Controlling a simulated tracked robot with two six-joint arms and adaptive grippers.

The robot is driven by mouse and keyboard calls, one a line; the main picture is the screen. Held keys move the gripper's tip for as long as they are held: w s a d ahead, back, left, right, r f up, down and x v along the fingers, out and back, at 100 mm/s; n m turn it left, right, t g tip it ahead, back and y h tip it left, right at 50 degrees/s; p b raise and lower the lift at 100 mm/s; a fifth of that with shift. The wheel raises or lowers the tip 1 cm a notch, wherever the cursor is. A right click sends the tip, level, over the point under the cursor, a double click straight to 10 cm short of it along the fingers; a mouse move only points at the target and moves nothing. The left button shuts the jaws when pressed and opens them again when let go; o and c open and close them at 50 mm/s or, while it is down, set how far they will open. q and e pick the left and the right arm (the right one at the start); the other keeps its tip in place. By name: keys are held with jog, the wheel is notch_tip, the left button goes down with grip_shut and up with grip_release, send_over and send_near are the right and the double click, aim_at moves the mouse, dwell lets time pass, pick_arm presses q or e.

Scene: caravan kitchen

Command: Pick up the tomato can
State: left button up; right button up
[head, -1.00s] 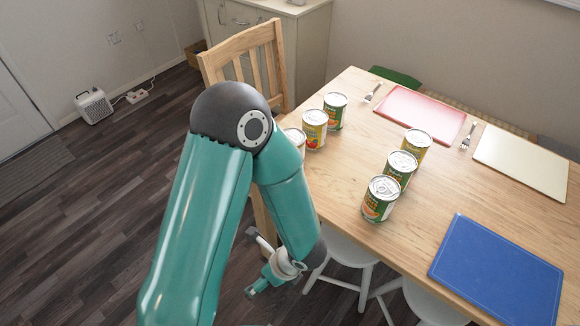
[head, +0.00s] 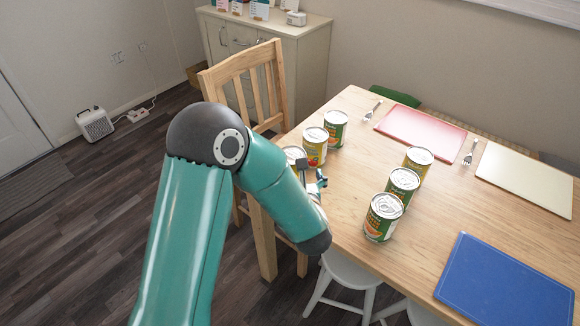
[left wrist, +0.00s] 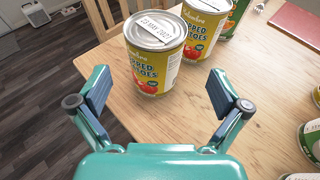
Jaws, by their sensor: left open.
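A tomato can with a yellow "chopped tomatoes" label (left wrist: 153,58) stands upright in the left wrist view, just ahead of my open jaws. In the head view this can (head: 294,154) is partly hidden by my left arm. A second tomato can (left wrist: 202,30) stands behind it to the right; it also shows in the head view (head: 315,148). My left gripper (left wrist: 160,98) is open and empty, its fingers pointing at the nearest can without touching it. In the head view the left gripper (head: 312,175) is at the table's left edge. My right gripper is not in view.
A green can (head: 335,130) stands behind the tomato cans. Another row on the wooden table (head: 345,195) has a yellow can (head: 417,165) and two green cans (head: 402,188). A wooden chair (head: 245,90) stands close at the left. Bare tabletop separates the rows.

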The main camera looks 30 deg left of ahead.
aim_at(294, 169)
pick_arm(q)
jog(key=shift+x, duration=0.95)
jog(key=x, duration=0.2)
jog(key=p+x, duration=0.1)
jog(key=x, duration=0.1)
jog(key=shift+a+r, duration=0.15)
jog(key=shift+a, duration=0.3)
jog(key=shift+w+a, duration=0.3)
jog(key=shift+w, duration=0.1)
jog(key=c, duration=1.5)
jog(key=shift+c, duration=0.4)
